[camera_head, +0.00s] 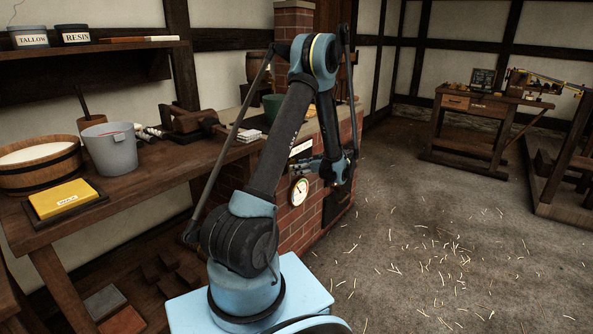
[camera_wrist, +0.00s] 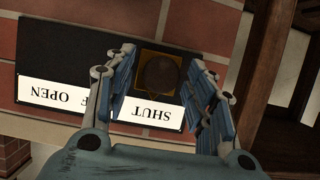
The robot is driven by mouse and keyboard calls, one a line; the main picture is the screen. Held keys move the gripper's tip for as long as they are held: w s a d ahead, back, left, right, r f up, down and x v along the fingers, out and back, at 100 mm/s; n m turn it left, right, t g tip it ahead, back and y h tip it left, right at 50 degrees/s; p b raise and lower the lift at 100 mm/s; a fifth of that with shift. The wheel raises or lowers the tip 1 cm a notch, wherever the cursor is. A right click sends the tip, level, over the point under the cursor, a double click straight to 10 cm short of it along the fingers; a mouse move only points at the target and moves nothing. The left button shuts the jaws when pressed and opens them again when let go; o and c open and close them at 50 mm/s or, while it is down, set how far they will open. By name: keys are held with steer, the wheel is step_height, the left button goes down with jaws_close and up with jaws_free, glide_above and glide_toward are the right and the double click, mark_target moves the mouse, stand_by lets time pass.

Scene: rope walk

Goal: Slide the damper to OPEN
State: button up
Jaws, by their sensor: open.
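The damper's black plate (camera_wrist: 48,60) is mounted on the brick furnace and shows upside down in the wrist view. Its white labels read OPEN (camera_wrist: 72,95) at the left and SHUT (camera_wrist: 150,110) at the right, with another label partly hidden between them. The damper knob (camera_wrist: 158,73), a dark round knob on a brass square, stands at the SHUT end. My gripper (camera_wrist: 160,80) is open, with one finger on each side of the knob; contact cannot be told. In the head view my gripper (camera_head: 309,167) is at the furnace front, partly hidden by my arm.
The brick furnace (camera_head: 290,225) carries a round gauge (camera_head: 299,192) below my gripper. A wooden workbench (camera_head: 150,185) with a bucket (camera_head: 110,150) and a yellow block (camera_head: 62,197) stands at the left.

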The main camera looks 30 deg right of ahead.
steer(key=shift+w+a+f, duration=0.25)
steer(key=shift+w+f, duration=0.05)
steer(key=shift+w, duration=0.3)
steer(key=shift+c, duration=0.6)
jaws_close()
steer(key=w+d, duration=0.2)
steer(key=d, duration=0.4)
steer(key=w+d, duration=0.3)
steer(key=d, duration=0.4)
steer(key=shift+w+d, duration=0.2)
steer(key=shift+w, duration=0.1)
steer(key=shift+r, duration=0.15)
steer(key=shift+o, duration=0.6)
jaws_free()
steer(key=shift+w, duration=0.1)
steer(key=shift+s, duration=0.2)
